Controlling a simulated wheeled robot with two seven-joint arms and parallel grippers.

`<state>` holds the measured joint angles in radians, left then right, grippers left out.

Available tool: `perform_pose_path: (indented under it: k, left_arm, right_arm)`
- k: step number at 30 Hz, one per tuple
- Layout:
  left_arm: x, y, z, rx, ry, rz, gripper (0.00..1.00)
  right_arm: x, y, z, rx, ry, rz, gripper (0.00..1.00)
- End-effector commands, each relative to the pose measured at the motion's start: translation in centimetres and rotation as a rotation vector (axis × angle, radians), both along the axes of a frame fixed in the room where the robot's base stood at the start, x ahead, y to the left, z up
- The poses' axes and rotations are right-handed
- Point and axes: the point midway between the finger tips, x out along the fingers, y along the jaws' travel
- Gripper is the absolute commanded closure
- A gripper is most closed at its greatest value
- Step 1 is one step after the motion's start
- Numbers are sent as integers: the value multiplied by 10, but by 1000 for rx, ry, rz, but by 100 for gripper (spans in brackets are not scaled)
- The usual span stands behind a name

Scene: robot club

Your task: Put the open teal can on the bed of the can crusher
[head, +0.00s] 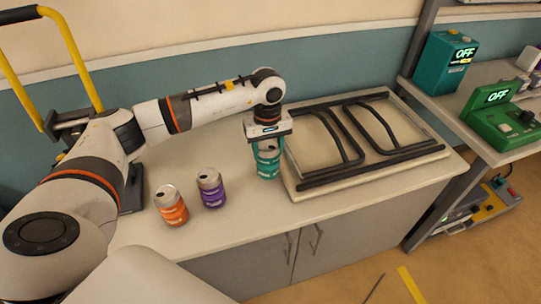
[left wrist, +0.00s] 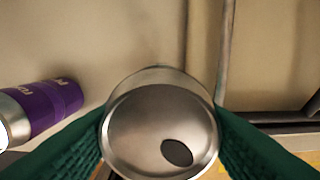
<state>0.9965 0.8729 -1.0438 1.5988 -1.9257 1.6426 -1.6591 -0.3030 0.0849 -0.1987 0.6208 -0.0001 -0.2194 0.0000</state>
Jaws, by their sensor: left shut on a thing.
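The teal can (head: 268,168) is upright between the fingers of my left gripper (head: 267,143), which points down over the counter beside the rack. In the left wrist view its silver lid (left wrist: 150,125) fills the space between the green fingers and has a dark oval opening. I cannot tell if its base touches the counter. The can crusher, with a long yellow handle (head: 77,50), stands at the counter's left end. My left arm hides much of it, including most of its bed. My right gripper is not in view.
An orange can (head: 171,208) and a purple can (head: 211,189) stand on the counter (head: 240,215) between crusher and teal can. A dark-barred rack (head: 310,187) lies right of the teal can. A shelf at right holds a teal device (head: 440,65) and green device (head: 497,125), both reading OFF.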

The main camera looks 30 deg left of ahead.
Motion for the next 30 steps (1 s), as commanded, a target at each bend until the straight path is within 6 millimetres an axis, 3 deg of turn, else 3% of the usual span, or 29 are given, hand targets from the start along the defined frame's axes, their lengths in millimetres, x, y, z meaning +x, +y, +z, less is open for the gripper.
perform_pose_path:
  k: [7, 18, 19, 22, 30]
  left_arm:
    - [-1, 0, -32, 0, 4, -1, 80]
    - [0, 0, -39, 1, -1, -2, 80]
    - [0, 0, -38, 1, -1, -2, 45]
    - [0, 0, -37, 0, 0, -2, 29]
    - [0, 0, -37, 0, 0, -2, 26]
  right_arm:
    - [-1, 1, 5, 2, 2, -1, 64]
    - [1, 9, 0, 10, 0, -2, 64]
    - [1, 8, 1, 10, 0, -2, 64]
    - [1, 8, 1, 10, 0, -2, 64]
    - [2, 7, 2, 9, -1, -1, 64]
